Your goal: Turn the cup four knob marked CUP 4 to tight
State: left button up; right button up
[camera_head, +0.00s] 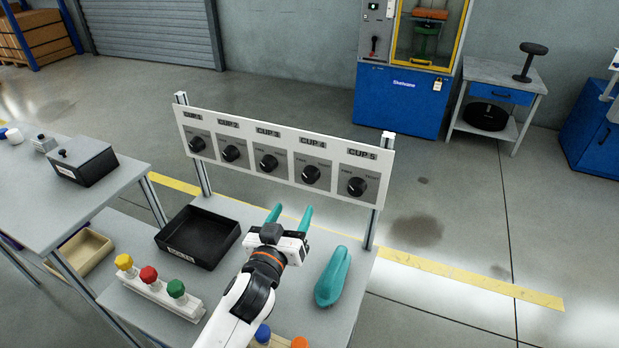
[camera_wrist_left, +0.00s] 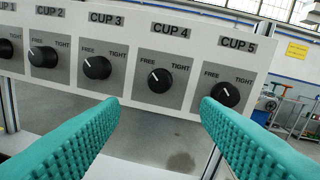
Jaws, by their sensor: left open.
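The CUP 4 knob (camera_head: 311,174) is a round black knob on a grey plate of the white panel, under its CUP 4 label. In the left wrist view the knob (camera_wrist_left: 160,81) has FREE at its upper left and TIGHT at its upper right. Its white mark points up-left, toward FREE. My left gripper (camera_head: 290,211) is open, its teal fingers in front of and below the panel, apart from the knob. In the left wrist view the knob appears between and above the fingertips (camera_wrist_left: 160,104). My right gripper is not in view.
Similar knobs, CUP 3 (camera_head: 268,163) and CUP 5 (camera_head: 357,186), flank it. On the table are a black tray (camera_head: 167,238), a strip with yellow, red and green buttons (camera_head: 150,288), and a teal elongated item (camera_head: 333,277) right of my arm. A post (camera_head: 376,215) supports the panel's right end.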

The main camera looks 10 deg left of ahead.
aim_at(309, 180)
pick_arm(q)
jog(key=w, duration=0.6)
jog(key=w+d, duration=0.1)
jog(key=w, duration=0.2)
jog(key=shift+w, duration=0.75)
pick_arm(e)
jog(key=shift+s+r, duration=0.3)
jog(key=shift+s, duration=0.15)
pick_arm(q)
jog(key=shift+c, duration=0.6)
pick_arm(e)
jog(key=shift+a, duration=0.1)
pick_arm(q)
jog(key=c, duration=0.9)
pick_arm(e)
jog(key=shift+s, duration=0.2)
